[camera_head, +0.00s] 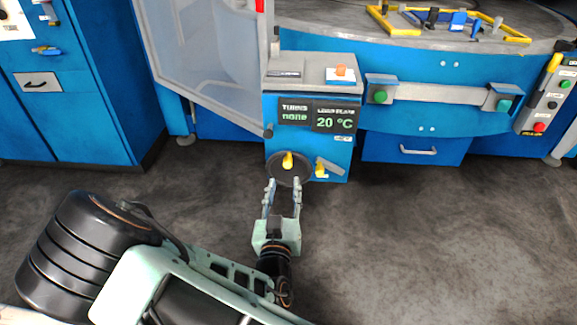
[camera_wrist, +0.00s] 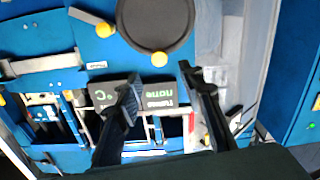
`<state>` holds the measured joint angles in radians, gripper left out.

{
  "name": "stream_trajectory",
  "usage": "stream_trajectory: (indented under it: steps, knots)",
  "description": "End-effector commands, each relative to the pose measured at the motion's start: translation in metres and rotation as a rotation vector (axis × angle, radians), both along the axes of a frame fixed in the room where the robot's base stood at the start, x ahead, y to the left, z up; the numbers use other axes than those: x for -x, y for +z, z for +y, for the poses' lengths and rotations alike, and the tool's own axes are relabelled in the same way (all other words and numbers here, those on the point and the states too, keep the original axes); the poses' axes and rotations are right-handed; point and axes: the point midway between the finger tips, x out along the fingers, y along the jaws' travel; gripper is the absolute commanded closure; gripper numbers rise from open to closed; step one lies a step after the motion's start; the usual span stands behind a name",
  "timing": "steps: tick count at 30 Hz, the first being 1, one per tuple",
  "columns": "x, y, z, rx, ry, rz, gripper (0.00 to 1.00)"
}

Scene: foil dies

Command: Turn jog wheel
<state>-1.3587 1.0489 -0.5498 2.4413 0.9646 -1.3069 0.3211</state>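The jog wheel (camera_head: 276,172) is a dark round disc low on the front of the blue control cabinet, with a yellow knob (camera_head: 287,159) near its upper edge. The wheel also shows in the wrist view (camera_wrist: 150,20), which looks upside down, with its knob (camera_wrist: 159,59) at the near rim. My gripper (camera_head: 285,184) is open and empty just in front of the wheel. In the wrist view the knob lies just beyond the gap between my fingertips (camera_wrist: 158,80). I cannot tell whether a fingertip touches the wheel.
A grey lever with a yellow knob (camera_head: 321,170) sits close to the wheel's right. A display (camera_head: 318,116) above reads "none" and "20 °C". A clear door panel (camera_head: 215,60) stands open at left. A drawer (camera_head: 417,150) is at right. The floor around is clear.

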Motion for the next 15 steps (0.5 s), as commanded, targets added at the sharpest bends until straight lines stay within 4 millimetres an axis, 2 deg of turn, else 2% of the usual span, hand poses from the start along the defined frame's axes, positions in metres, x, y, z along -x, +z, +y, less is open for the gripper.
stream_trajectory:
  steps: [9,15]
  knots:
    - [-0.061,0.0,-0.003,0.002,-0.003,-0.002,0.64]
    - [-0.083,0.0,-0.004,0.002,-0.002,0.0,0.64]
